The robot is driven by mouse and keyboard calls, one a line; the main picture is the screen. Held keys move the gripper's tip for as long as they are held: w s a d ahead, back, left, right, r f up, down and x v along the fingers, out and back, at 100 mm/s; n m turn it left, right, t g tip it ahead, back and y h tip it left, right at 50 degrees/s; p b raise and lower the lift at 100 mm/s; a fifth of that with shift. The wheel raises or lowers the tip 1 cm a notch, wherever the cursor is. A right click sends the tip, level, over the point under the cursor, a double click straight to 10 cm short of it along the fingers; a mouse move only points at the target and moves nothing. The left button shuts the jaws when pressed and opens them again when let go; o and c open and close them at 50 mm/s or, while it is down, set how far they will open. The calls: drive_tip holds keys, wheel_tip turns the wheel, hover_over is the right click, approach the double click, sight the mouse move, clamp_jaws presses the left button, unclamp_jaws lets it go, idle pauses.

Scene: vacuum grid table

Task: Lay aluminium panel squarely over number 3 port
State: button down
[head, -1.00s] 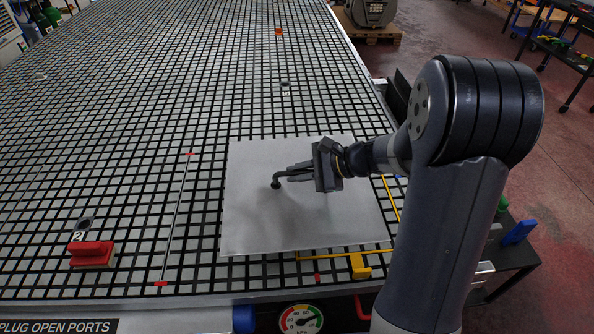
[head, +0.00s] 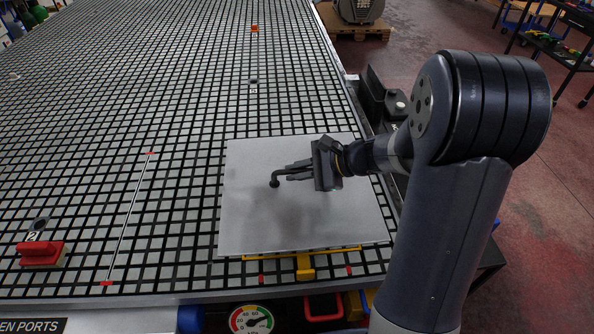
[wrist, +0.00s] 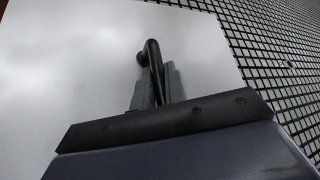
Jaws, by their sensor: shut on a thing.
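The aluminium panel (head: 245,215) is a flat pale grey square over the near right part of the grid table in the head view. My gripper (head: 288,174) is shut on the black bent handle (head: 274,182) that stands on the panel. The wrist view shows the panel (wrist: 60,75) and my gripper (wrist: 155,85) on the handle (wrist: 152,50). The panel's near edge reaches a yellow bar (head: 305,266). I cannot tell whether the panel touches the table. I can read no number 3; what lies under the panel is hidden.
The black grid table (head: 180,190) is mostly clear left of the panel. A port marked 2 (head: 39,225) and a red block (head: 41,254) are at near left. A small dark port (head: 253,82) lies beyond the panel. A pressure gauge (head: 251,320) is at the front.

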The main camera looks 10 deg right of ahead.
sight(297, 192)
drive_tip(key=shift+f+b, duration=3.45)
drive_tip(key=shift+f, duration=0.3)
drive_tip(key=shift+f+b, duration=0.75)
drive_tip(key=shift+b, duration=0.05)
drive_tip(key=c, duration=1.4)
unclamp_jaws()
drive_tip(key=shift+o, duration=0.2)
drive_tip(key=v, duration=1.1)
drive_tip(key=shift+w+a+f, duration=0.1)
drive_tip(key=shift+a, duration=0.05)
